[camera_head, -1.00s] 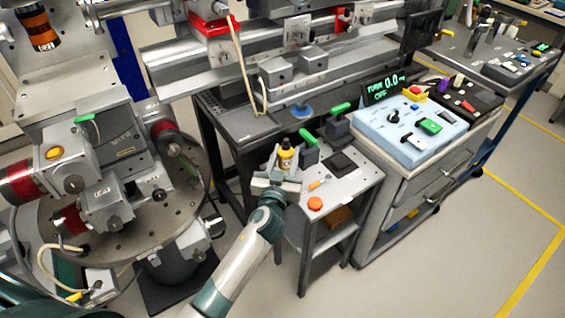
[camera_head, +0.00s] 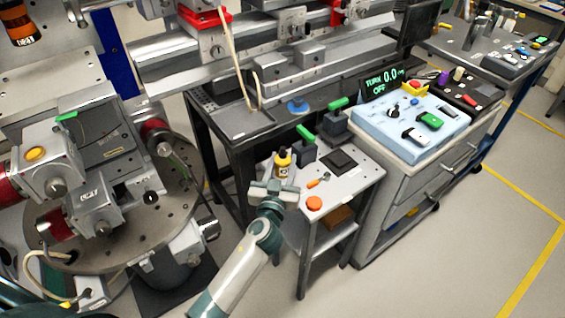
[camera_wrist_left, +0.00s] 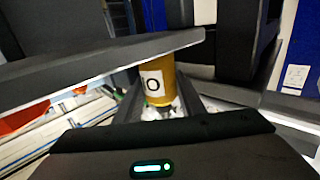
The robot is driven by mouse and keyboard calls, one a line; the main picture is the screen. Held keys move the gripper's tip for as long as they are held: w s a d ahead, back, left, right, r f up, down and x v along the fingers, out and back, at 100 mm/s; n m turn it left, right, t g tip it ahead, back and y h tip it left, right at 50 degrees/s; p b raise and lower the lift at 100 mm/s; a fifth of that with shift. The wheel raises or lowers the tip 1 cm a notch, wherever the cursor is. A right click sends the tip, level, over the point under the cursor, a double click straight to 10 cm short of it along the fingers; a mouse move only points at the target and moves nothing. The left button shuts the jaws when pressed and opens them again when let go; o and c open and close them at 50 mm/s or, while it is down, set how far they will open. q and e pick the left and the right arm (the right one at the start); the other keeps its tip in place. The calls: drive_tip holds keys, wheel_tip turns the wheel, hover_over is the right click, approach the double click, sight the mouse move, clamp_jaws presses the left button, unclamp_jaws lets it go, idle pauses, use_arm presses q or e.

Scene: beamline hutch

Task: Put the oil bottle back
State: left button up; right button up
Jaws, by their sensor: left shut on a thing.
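The oil bottle (camera_head: 283,165) is small and yellow with a dark cap and a pale label. It stands about upright at the left end of the small grey side table (camera_head: 345,187). My left gripper (camera_head: 275,188) is at the bottle's near side, shut on it. In the left wrist view the bottle (camera_wrist_left: 157,85) shows its "O" label beyond a grey finger, which hides part of it. I cannot tell whether the bottle's base touches the table top. My right gripper is not in view.
Green-handled grey blocks (camera_head: 304,148), a dark square pad (camera_head: 340,160), an orange-handled tool (camera_head: 319,180) and an orange disc (camera_head: 314,203) are near the bottle. A drawer cabinet with a blue control box (camera_head: 412,122) stands right. A round perforated stage (camera_head: 120,235) stands left.

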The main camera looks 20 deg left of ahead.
sight(282, 169)
use_arm(q)
drive_tip(key=shift+f, duration=0.15)
drive_tip(key=o, duration=0.9)
drive_tip(key=shift+c, duration=0.2)
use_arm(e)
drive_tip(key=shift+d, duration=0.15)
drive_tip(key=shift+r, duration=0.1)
use_arm(q)
drive_tip(key=shift+s, duration=0.15)
drive_tip(key=s, duration=0.3)
drive_tip(key=shift+s+d+b, duration=0.15)
drive_tip(key=shift+d+b, duration=0.1)
drive_tip(key=shift+b, duration=0.1)
drive_tip(key=s+d+b, duration=0.1)
drive_tip(key=s, duration=0.7)
drive_tip(key=shift+s+r, duration=0.15)
drive_tip(key=shift+r, duration=0.05)
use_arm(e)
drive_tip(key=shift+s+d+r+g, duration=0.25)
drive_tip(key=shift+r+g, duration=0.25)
